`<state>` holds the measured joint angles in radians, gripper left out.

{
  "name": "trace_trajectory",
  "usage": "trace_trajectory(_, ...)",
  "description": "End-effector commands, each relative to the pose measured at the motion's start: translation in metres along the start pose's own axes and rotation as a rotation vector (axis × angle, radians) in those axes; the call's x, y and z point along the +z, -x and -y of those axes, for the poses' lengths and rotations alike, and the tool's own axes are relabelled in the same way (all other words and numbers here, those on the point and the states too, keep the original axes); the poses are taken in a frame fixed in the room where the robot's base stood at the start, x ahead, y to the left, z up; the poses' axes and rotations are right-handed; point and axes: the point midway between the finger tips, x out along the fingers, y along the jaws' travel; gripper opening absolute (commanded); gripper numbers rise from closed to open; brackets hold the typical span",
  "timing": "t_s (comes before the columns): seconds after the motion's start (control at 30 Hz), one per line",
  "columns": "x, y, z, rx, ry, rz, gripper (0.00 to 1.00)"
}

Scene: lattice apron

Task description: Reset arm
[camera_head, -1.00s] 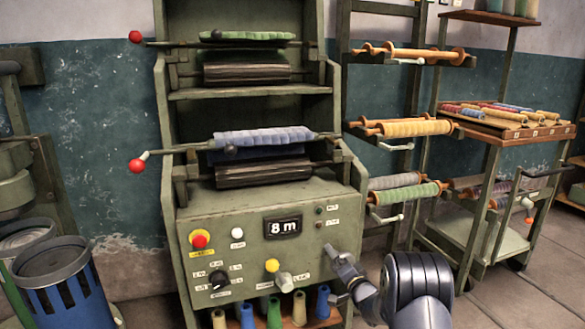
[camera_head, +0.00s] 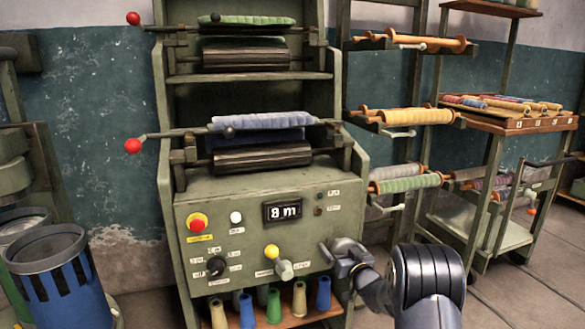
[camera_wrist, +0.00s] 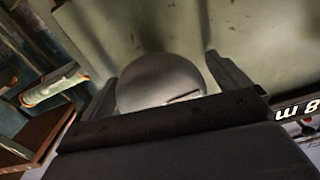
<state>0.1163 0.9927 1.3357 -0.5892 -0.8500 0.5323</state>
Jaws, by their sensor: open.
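My gripper (camera_head: 336,260) is in front of the lower right of the green machine's control panel (camera_head: 250,205), to the right of the silver knob (camera_head: 284,270). In the wrist view my gripper (camera_wrist: 160,70) has its two fingers apart. A rounded grey shape with a dark slot shows between them; I cannot tell if it is part of my gripper or of the machine. Nothing is seen gripped. I cannot tell if the gripper touches the panel. The display (camera_head: 282,210) reads 8 m and also shows at the right edge of the wrist view (camera_wrist: 298,108).
The machine carries a blue roll (camera_head: 262,121) and a green roll (camera_head: 247,20). Several thread cones (camera_head: 273,305) stand below the panel. A spool rack (camera_head: 405,116) and a cart (camera_head: 520,124) stand right. A blue bin (camera_head: 62,285) is at left. Floor shows at lower right.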

Motion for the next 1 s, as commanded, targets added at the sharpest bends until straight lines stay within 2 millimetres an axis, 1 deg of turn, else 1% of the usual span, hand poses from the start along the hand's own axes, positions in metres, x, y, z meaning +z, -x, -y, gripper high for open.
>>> trace_trajectory(0.1,0.002,0.000,-0.001,0.000,0.067,0.000,0.96)
trace_trajectory(0.23,0.001,0.000,-0.001,0.000,0.113,0.001,0.96)
trace_trajectory(0.67,-0.001,0.000,0.000,0.000,0.131,0.000,0.96)
trace_trajectory(0.83,-0.010,0.001,0.002,0.000,0.140,-0.001,0.96)
trace_trajectory(1.0,-0.029,0.003,0.007,0.000,0.164,-0.002,0.96)
